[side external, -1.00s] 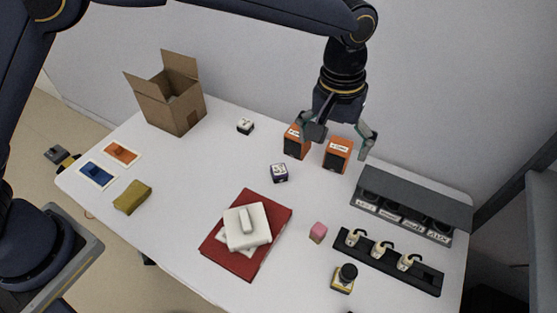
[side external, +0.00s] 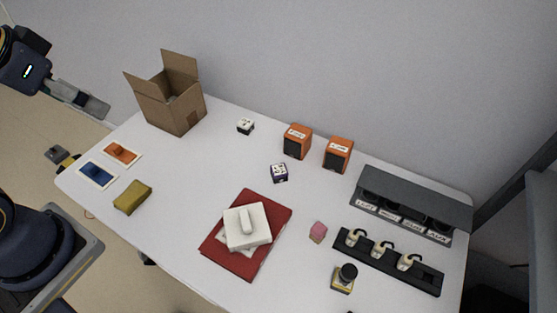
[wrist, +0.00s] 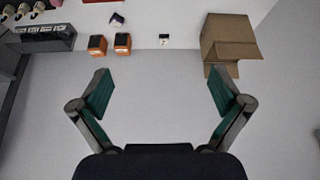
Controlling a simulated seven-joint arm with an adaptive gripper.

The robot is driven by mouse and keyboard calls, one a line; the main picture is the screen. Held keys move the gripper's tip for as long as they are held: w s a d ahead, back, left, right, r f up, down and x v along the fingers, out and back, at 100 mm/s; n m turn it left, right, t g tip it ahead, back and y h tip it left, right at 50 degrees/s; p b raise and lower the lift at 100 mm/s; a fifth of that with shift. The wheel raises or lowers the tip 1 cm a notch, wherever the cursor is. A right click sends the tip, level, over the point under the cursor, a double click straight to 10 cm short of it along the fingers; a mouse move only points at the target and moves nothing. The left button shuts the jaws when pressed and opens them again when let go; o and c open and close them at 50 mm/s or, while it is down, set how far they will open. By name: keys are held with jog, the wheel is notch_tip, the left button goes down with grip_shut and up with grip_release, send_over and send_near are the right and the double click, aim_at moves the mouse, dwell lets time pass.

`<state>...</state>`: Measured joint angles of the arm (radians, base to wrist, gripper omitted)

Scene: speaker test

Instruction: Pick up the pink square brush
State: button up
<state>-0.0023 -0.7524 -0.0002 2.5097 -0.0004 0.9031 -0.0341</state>
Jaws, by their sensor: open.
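The pink square brush (side external: 318,232) is a small pink block with a tan lower part. It stands on the white table, right of the red book and left of the black holder strip. My gripper (wrist: 161,92) is open and empty, its two green-padded fingers spread wide in the wrist view. In the side view my gripper (side external: 92,103) is at the upper left, left of the cardboard box and far from the brush. A small pink patch at the top edge of the wrist view may be the brush; I cannot tell.
A cardboard box (side external: 176,106), two orange speakers (side external: 298,141), a dark cube (side external: 279,173), a red book (side external: 223,256) with white items, a grey rack (side external: 400,213), a black strip (side external: 420,278) and a yellow-black item (side external: 344,280) stand on the table. Its left middle has free room.

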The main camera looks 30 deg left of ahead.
jog(key=shift+w+r, duration=0.1)
jog(key=shift+r, duration=0.1)
jog(key=shift+c, duration=0.5)
jog(key=c, duration=0.9)
